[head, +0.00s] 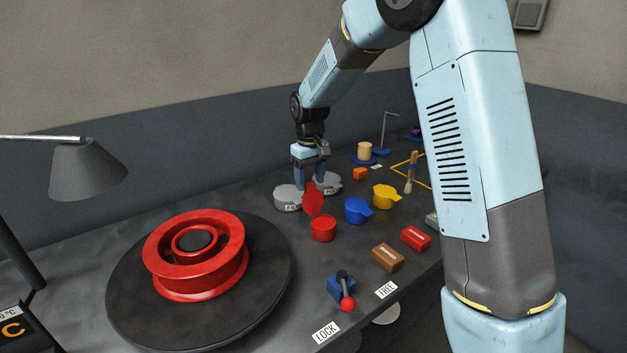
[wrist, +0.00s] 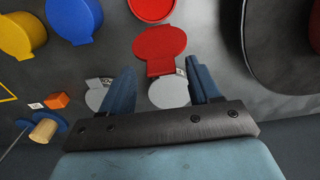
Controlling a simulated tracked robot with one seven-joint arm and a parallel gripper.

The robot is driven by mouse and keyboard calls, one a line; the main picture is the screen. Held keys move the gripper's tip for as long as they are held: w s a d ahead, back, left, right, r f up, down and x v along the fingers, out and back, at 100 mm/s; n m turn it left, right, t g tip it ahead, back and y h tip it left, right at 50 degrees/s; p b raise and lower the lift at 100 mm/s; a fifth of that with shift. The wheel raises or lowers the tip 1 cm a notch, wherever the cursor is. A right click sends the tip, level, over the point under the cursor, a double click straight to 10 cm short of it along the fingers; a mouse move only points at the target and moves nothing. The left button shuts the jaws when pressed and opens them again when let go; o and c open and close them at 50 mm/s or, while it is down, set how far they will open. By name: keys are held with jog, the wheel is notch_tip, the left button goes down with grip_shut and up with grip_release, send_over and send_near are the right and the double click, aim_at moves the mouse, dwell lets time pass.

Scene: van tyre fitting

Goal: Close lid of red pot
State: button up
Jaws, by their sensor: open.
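The red pot (head: 323,229) stands on the bench, and its rim shows at the top of the wrist view (wrist: 152,8). Its red lid (head: 312,199) stands upright, hinged open on the far side of the pot; in the wrist view the lid (wrist: 160,45) lies between pot and gripper. My gripper (head: 309,190) is open behind the lid, above the grey discs. In the wrist view the two blue fingers of my gripper (wrist: 162,85) are spread to either side of the lid's tab, with nothing held between them. Whether a finger touches the lid cannot be told.
Closed blue (head: 357,210) and yellow (head: 384,196) pots stand right of the red pot. Grey discs (head: 288,197) lie around the gripper. A red wheel rim (head: 172,262) on a black turntable fills the left. Brown (head: 388,257) and red (head: 415,238) blocks and a lever (head: 343,288) are nearer.

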jog(key=shift+f, duration=0.35)
grip_shut()
dwell(0.4)
